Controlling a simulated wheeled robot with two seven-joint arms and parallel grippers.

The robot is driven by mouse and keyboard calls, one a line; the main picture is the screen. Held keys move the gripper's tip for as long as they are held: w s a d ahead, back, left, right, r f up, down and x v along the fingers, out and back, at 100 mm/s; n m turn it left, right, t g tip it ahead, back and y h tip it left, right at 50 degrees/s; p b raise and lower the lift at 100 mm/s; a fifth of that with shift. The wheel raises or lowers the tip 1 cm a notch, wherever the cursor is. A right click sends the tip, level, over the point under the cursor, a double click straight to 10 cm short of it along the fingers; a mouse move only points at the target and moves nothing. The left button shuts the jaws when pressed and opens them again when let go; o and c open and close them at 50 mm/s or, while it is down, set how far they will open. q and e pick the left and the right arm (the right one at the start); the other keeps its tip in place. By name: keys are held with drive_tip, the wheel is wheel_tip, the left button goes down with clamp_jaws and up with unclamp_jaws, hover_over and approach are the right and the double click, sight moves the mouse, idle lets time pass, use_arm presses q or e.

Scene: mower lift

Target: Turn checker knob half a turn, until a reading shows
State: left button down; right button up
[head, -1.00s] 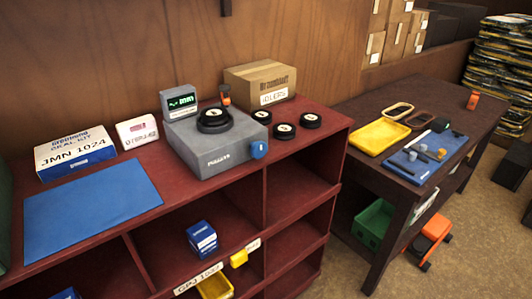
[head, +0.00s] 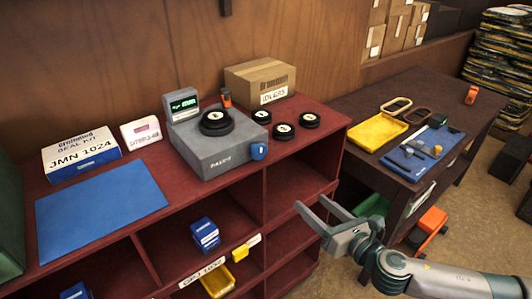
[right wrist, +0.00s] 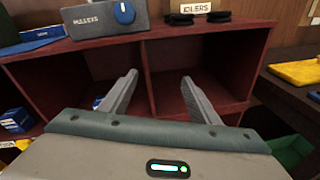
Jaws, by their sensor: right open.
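The grey checker (head: 205,145) stands on top of the red shelf, with a black pulley (head: 215,122) on it and a small lit green display (head: 184,104) at its back left. Its blue knob (head: 259,151) is on the front face at the right; the knob also shows in the right wrist view (right wrist: 124,12), with a pale mark on it. My right gripper (head: 312,210) is open and empty in front of the shelf, below and to the right of the knob and apart from it. In the right wrist view its two fingers (right wrist: 158,90) point toward the shelf compartments. My left gripper is not in view.
Several loose black pulleys (head: 283,131) and an IDLERS carton (head: 260,82) are right of and behind the checker. A blue mat (head: 98,210) and a seal kit box (head: 82,155) lie left. A dark bench (head: 440,90) with a yellow tray (head: 378,132) stands right.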

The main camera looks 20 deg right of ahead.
drive_tip(key=s+a+r+n+y, duration=0.2)
drive_tip(key=s+a+r+n, duration=0.1)
drive_tip(key=r, duration=0.6)
drive_tip(key=shift+s+a+r+n+t, duration=0.25)
drive_tip(key=shift+s+n+t, duration=0.2)
drive_tip(key=shift+s, duration=0.25)
drive_tip(key=shift+w+a+f, duration=0.1)
drive_tip(key=shift+w, duration=0.1)
drive_tip(key=b, duration=0.8)
approach(261, 154)
drive_tip(key=p+x, duration=0.3)
drive_tip(key=x, duration=0.3)
drive_tip(key=shift+w, duration=0.3)
drive_tip(key=shift+w+a, duration=0.3)
drive_tip(key=shift+w, duration=0.35)
drive_tip(key=c, duration=1.1)
